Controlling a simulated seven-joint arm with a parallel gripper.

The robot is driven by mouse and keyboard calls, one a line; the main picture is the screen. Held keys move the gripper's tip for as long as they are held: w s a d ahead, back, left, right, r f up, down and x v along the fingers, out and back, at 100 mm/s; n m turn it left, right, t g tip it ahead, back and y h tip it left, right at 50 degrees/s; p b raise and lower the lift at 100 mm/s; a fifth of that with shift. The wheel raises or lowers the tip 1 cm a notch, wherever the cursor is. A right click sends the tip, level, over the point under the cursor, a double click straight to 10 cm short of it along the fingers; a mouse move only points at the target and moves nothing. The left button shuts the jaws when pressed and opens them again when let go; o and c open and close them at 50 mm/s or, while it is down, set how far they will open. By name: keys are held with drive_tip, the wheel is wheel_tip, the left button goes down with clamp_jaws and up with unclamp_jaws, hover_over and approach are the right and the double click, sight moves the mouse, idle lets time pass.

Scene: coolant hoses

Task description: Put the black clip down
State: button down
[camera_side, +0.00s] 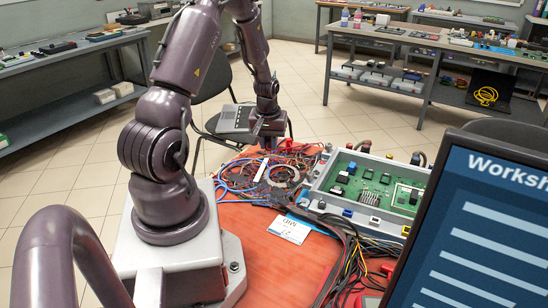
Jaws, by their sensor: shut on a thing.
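My gripper (268,142) is at the far end of the work table, low over the tangle of wires, next to the left end of the grey housing. It is shut on a small dark thing, which I take to be the black clip. The clip is too small and too dark against the gripper to make out its shape, and I cannot tell whether it touches the table.
The orange table top (265,255) is bare at the front. Blue, red and black wires (240,180) cover its far part. The grey housing with a green circuit board (375,185) stands at right, a white-blue card (289,228) before it. A monitor (480,235) blocks the right foreground.

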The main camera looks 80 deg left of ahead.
sight(274, 166)
drive_tip(key=f, duration=0.1)
drive_tip(key=w+a+f, duration=0.1)
drive_tip(key=a+f, duration=0.1)
drive_tip(key=shift+w+a+f, duration=0.25)
drive_tip(key=shift+w+f, duration=0.15)
drive_tip(key=shift+w+a+f, duration=0.15)
drive_tip(key=shift+f, duration=1.5)
drive_tip(key=shift+f, duration=0.2)
drive_tip(key=c, duration=1)
unclamp_jaws()
drive_tip(key=shift+r, duration=0.1)
